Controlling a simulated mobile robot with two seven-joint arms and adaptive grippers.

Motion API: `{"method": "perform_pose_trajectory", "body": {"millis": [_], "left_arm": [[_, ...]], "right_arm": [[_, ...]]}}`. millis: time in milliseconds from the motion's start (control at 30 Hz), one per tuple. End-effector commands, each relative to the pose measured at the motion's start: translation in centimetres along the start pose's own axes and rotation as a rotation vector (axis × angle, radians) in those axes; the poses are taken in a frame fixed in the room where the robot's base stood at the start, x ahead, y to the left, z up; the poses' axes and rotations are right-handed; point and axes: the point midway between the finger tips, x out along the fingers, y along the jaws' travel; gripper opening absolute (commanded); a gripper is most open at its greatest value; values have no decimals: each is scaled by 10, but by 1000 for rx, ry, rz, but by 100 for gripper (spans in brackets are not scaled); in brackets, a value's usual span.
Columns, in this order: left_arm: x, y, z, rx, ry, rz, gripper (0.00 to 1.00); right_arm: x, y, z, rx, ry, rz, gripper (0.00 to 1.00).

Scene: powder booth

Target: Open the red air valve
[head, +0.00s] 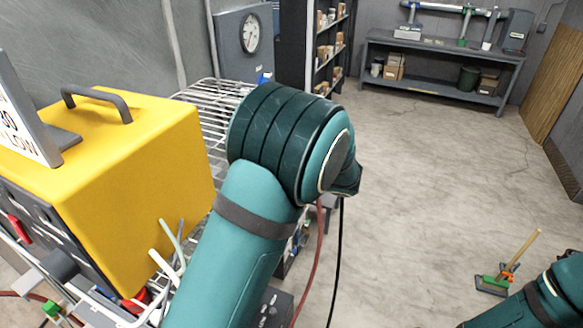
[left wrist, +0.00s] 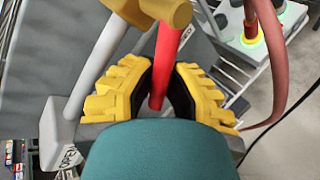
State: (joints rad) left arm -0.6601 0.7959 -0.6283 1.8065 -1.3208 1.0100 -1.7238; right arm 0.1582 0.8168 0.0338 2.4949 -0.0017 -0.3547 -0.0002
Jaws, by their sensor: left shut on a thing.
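In the left wrist view, my left gripper (left wrist: 158,92) has its yellow, black-padded fingers closed on a red lever (left wrist: 165,55), the valve's handle. The lever runs up between the fingers toward a brass-yellow fitting (left wrist: 165,10). A grey part with an "OPEN" label (left wrist: 68,160) shows at lower left. In the head view my left arm's teal links fill the middle and hide the left gripper and the valve. My right arm shows only at the lower right corner, with its gripper out of view.
A yellow box (head: 120,140) with a grey handle stands on a wire rack (head: 215,95) at left. A gauge panel (head: 230,50) and shelves (head: 310,50) stand behind. A red hose (left wrist: 280,70) hangs beside the gripper. Floor on the right is mostly clear, with a broom (head: 510,262).

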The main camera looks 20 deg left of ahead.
Motion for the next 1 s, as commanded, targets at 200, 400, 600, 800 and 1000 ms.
{"method": "perform_pose_trajectory", "body": {"millis": [200,400,600,800,1000], "left_arm": [[-6,9,2,165,113,-3,0],[-11,16,4,302,205,-1,0],[-15,21,7,407,271,-1,0],[-17,24,9,470,313,0,0],[-18,26,10,497,329,1,0]], "right_arm": [[0,0,0,0,-1,0,61],[0,0,0,0,-1,0,61],[0,0,0,0,-1,0,61],[0,0,0,0,-1,0,61],[0,0,0,0,-1,0,61]]}}
